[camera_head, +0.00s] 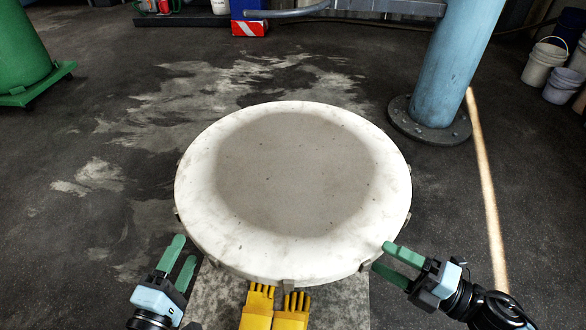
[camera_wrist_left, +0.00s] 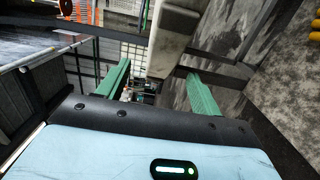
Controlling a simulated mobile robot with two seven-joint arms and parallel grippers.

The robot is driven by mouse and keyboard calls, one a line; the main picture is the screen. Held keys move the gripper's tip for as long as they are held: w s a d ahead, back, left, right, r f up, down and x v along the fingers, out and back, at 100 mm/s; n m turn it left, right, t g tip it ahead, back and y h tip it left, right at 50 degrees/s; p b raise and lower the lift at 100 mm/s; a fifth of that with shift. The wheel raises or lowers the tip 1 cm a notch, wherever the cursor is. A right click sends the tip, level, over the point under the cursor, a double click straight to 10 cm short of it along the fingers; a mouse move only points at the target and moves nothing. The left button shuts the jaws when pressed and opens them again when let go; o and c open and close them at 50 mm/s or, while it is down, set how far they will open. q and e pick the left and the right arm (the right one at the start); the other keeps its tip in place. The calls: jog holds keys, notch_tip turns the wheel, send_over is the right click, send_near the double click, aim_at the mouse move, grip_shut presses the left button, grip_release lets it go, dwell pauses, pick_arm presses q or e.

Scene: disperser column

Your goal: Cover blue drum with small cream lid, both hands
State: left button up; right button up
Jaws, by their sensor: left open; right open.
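A large round cream-white disc (camera_head: 205,205) with a grey centre fills the middle of the head view; it looks like the lid. It lies flat, with several small clips around its rim. What is under it is mostly hidden, and I cannot make out a blue drum. My left gripper (camera_head: 183,250) is open and empty, left of and apart from the disc's near-left rim. Its two green fingers also show in the left wrist view (camera_wrist_left: 158,76), with nothing held between them. My right gripper (camera_head: 382,257) is open at the near-right rim; one fingertip overlaps the rim, contact unclear.
A pale floor slab (camera_head: 335,305) and two yellow ridged parts (camera_head: 275,312) lie below the disc. A light-blue column (camera_head: 455,65) stands at the upper right, a green drum (camera_head: 20,50) at the upper left. Buckets (camera_head: 541,65) stand far right. Dark floor around is mostly clear.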

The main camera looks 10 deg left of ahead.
aim_at(198, 227)
pick_arm(q)
jog(key=w, duration=0.7)
jog(key=shift+w+d, duration=0.15)
jog(key=shift+d, duration=0.2)
pick_arm(e)
jog(key=x, duration=0.7)
jog(key=shift+w+a, duration=0.1)
jog(key=shift+a, duration=0.05)
pick_arm(q)
grip_shut()
pick_arm(e)
grip_shut()
pick_arm(q)
jog(key=shift+r, duration=0.25)
pick_arm(e)
jog(key=shift+r, duration=0.3)
